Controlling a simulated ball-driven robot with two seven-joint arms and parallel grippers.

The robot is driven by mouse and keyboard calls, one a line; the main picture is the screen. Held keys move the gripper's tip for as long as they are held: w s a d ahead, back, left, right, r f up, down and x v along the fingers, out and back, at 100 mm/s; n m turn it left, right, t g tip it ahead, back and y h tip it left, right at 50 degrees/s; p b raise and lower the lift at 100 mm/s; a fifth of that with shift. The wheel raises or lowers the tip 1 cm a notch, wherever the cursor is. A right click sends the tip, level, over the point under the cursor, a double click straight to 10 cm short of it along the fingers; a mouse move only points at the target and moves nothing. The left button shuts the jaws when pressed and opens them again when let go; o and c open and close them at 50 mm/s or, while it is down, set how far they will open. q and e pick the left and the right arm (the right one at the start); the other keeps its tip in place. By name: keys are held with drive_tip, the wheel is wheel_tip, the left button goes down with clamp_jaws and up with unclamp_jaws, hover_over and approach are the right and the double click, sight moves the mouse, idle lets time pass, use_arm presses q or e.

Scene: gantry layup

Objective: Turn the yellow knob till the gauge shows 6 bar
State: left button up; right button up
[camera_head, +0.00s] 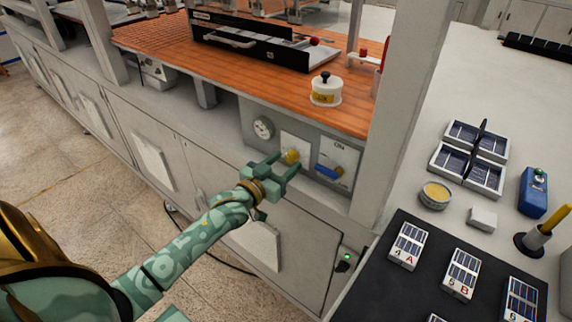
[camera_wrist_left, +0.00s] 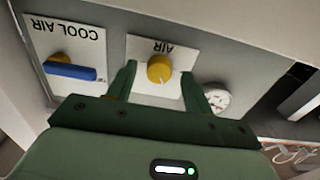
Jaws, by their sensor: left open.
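The yellow knob (camera_head: 291,156) sits on a white plate on the grey panel under the orange worktop. In the left wrist view the knob (camera_wrist_left: 160,69) is on a plate marked AIR, seen upside down. The round gauge (camera_head: 263,128) is left of the knob in the head view; it also shows in the left wrist view (camera_wrist_left: 216,98). Its reading is too small to make out. My left gripper (camera_head: 281,170) is open in front of the knob. Its fingers (camera_wrist_left: 163,82) stand on either side of the knob, apart from it. My right gripper is not in view.
A blue lever (camera_head: 329,172) on the COOL AIR plate is just right of the knob. The worktop edge overhangs the panel. A grey post (camera_head: 402,110) stands to the right. A black mat with solar-cell blocks (camera_head: 399,290) lies at the lower right.

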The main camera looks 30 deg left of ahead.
use_arm(q)
drive_tip(key=shift+w, duration=0.5)
drive_tip(key=c, duration=1)
drive_tip(key=shift+o, duration=0.2)
drive_tip(key=shift+r+m, duration=0.1)
drive_tip(key=shift+m, duration=0.2)
